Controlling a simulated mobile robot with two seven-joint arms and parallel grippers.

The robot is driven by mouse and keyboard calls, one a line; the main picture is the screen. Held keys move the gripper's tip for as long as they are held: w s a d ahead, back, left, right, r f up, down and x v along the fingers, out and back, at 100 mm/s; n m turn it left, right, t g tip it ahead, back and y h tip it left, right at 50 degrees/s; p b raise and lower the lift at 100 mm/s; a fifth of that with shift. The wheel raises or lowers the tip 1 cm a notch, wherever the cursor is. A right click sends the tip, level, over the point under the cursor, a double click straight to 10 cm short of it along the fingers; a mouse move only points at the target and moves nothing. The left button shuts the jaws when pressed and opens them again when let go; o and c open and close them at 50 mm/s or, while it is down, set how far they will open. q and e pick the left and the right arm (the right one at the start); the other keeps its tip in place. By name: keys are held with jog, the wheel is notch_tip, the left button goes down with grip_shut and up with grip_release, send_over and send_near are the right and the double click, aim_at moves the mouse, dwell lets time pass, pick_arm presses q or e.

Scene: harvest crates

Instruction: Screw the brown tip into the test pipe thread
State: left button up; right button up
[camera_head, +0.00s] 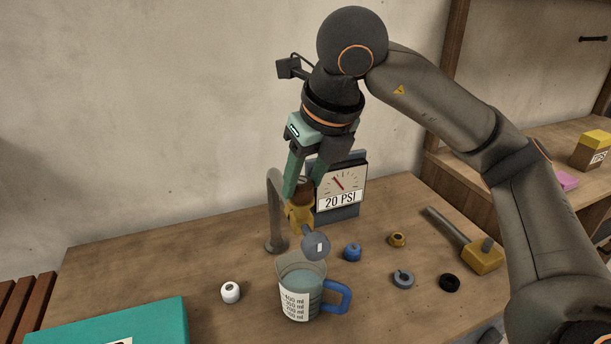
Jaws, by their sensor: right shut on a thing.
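The test pipe (272,205) is a grey gooseneck rising from the table, its upper end bending toward my right gripper. My right gripper (303,191) has its green fingers shut on an ochre-brown fitting (299,215) beside the pipe's bend. A grey rounded part (316,242) shows just below that fitting. The fingers hide the pipe's end, so I cannot tell whether the fitting touches the thread. A small ochre-brown ring-shaped tip (397,240) lies on the table to the right. My left gripper is not in view.
A beaker (297,302) with a blue handle stands below the fitting. A gauge (341,190) reading 20 PSI stands behind. White (231,292), blue (352,252), grey (403,279) and black (450,283) tips lie around.

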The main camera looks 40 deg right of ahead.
jog(key=shift+a+m+h, duration=0.1)
jog(key=shift+m+h, duration=0.2)
jog(key=shift+m, duration=0.4)
jog(key=o, duration=1.1)
jog(key=shift+v, duration=6)
